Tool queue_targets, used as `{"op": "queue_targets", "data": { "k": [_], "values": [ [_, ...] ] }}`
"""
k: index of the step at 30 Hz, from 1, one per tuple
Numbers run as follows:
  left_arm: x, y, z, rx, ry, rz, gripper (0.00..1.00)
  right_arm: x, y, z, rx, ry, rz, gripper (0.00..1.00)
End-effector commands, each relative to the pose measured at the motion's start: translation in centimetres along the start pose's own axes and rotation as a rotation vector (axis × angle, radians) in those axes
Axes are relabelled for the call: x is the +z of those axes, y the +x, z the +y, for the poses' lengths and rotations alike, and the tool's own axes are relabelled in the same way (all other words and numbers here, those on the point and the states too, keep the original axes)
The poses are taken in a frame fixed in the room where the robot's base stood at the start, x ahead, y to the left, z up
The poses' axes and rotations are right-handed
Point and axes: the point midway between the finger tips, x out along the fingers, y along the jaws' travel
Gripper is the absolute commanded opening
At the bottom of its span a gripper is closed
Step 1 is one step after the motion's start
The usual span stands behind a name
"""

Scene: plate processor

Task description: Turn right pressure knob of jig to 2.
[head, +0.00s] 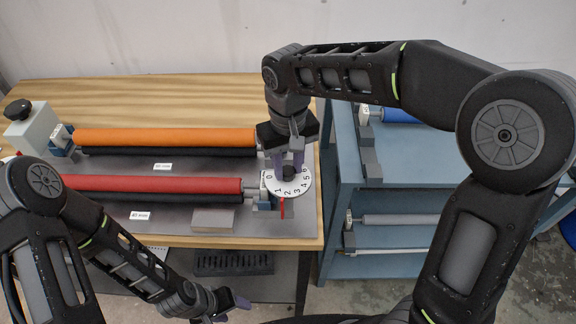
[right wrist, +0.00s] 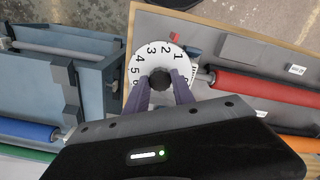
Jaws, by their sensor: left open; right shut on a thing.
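The right pressure knob has a dark grip (head: 289,172) on a white numbered dial (head: 304,186) at the jig's right end. A red pointer (head: 283,207) stands at the dial's front edge, roughly between the 1 and the 2. My right gripper (head: 288,163) comes down from above, its purple fingers shut on the dark grip. In the right wrist view the grip (right wrist: 160,80) sits between the fingertips (right wrist: 162,92), with the white dial (right wrist: 150,56) around it. My left gripper (head: 230,304) is open and empty, low in front of the table, away from the knob.
The jig carries an orange roller (head: 165,138) and a red roller (head: 150,184) on a wooden table (head: 190,90). A grey block (head: 213,220) lies left of the dial. A blue shelf rack (head: 345,150) with rollers stands to the right.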

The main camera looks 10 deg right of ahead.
Motion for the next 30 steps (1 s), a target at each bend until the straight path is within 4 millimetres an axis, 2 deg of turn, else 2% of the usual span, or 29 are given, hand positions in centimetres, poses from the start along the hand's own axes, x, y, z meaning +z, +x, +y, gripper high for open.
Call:
{"op": "queue_targets", "data": {
  "k": [9, 24, 25, 30],
  "values": [
    [-0.04, 0.28, -0.08, 0.001, 0.001, 0.001, 0.58, -0.05, -0.06, 0.01, 0.000, 0.142, 0.002, 0.00],
    [-0.05, 0.29, -0.08, 0.001, 0.001, 0.001, 0.58, -0.06, -0.10, 0.00, 0.000, 0.165, 0.003, 0.00],
    [-0.05, 0.29, -0.08, 0.001, 0.001, 0.001, 0.58, -0.06, -0.10, 0.00, 0.000, 0.164, 0.003, 0.32],
    [-0.05, 0.30, -0.09, 0.001, 0.001, 0.001, 0.58, -0.04, -0.07, -0.01, 0.000, 0.164, 0.002, 0.46]
  ]
}}
